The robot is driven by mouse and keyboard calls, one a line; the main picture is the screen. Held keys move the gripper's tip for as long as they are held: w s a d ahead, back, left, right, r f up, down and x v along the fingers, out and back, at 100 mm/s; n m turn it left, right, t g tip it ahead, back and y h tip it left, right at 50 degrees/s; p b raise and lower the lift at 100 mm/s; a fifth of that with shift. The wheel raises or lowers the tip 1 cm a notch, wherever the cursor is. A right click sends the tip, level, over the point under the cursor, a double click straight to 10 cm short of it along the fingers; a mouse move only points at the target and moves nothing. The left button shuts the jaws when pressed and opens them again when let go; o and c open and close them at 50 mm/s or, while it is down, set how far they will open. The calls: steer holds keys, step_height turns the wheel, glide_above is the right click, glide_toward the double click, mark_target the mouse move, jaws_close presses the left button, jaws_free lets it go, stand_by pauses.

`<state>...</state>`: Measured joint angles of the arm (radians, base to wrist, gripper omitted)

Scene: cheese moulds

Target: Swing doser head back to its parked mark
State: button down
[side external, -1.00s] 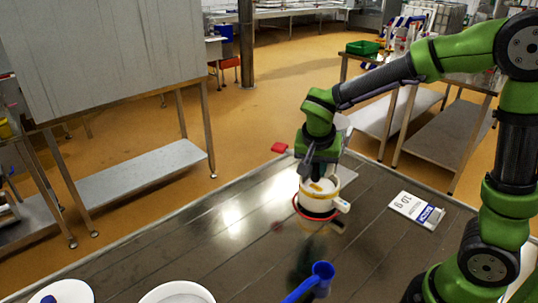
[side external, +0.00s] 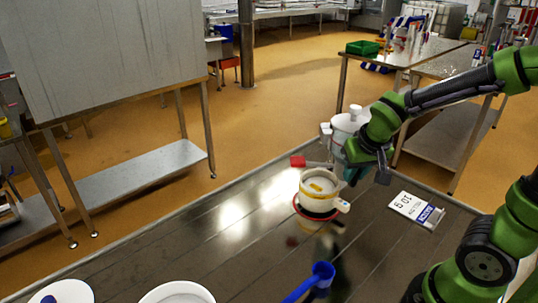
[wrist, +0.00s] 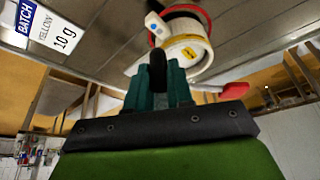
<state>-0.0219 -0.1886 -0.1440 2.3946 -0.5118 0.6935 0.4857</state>
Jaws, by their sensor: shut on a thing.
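The doser (side external: 348,124) is a white lidded canister behind my gripper. A bar with a red end (side external: 298,161) sticks out to its left; the red end also shows in the wrist view (wrist: 234,91). My gripper (side external: 352,176) is low in front of the canister, right of the mould. In the wrist view its teal fingers (wrist: 158,88) are shut on a dark rounded grip (wrist: 158,66), which I take as the doser head's handle. The fingers hide most of it. I cannot make out a parked mark.
A cream mould (side external: 318,188) with a yellow label stands on a red-ringed base close left of my gripper. A batch card (side external: 416,208) marked 10 g lies to the right. A blue scoop (side external: 322,272) and a white bowl (side external: 178,294) are at the front.

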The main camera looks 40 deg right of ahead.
steer(key=s+d+n+y, duration=0.1)
steer(key=s+d+n, duration=0.1)
steer(key=d, duration=0.5)
steer(key=s+d+n+y, duration=0.1)
steer(key=s+d+n, duration=0.2)
steer(key=d, duration=0.4)
steer(key=shift+s+t, duration=0.15)
steer(key=shift+t, duration=0.15)
steer(key=shift+d, duration=0.25)
stand_by(0.3)
steer(key=c, duration=1)
jaws_free()
steer(key=shift+a, duration=0.15)
steer(key=v, duration=1.7)
